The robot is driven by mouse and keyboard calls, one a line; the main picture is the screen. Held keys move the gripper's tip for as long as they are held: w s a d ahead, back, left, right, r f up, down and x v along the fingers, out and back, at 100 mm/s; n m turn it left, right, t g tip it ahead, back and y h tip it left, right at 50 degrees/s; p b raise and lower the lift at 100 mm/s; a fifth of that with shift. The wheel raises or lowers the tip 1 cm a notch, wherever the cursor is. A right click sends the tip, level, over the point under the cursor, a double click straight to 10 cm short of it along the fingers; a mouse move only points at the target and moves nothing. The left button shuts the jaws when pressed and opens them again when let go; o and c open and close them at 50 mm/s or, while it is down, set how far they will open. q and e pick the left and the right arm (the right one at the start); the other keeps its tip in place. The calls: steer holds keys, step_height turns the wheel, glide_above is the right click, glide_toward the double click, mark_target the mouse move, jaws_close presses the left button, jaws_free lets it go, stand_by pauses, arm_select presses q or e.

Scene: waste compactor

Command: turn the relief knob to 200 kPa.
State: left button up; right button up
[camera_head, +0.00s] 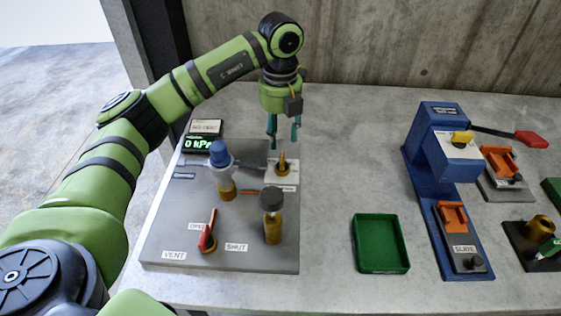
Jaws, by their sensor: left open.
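A grey panel (165,235) on the table carries several controls. A blue-capped knob (221,156) stands on a brass stem, and a dark-capped knob (272,198) stands on another near the front right. A small brass pointer (282,164) sits at the back right on a pale plate. I cannot tell which is the relief knob; the small labels are unreadable. A display (199,144) reads 0 kPa. My left gripper (283,137) is open and empty, fingers pointing down, apparently above the brass pointer and apart from it. My right gripper is out of view.
A red lever (207,233) stands between the OPEN and SHUT labels on the panel. A green tray (381,243) lies right of it. A blue press (445,150) with a red-handled lever (530,139) stands farther right.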

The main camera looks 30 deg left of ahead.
mark_target(282, 162)
arm_select(q)
steer(key=shift+w+f, duration=0.1)
steer(key=shift+f, duration=0.4)
step_height(282, 162, down, 6)
steer(key=shift+a+r+p, duration=0.1)
steer(key=shift+r+p, duration=0.15)
steer(key=shift+p, duration=0.7)
steer(key=shift+f, duration=0.45)
jaws_close()
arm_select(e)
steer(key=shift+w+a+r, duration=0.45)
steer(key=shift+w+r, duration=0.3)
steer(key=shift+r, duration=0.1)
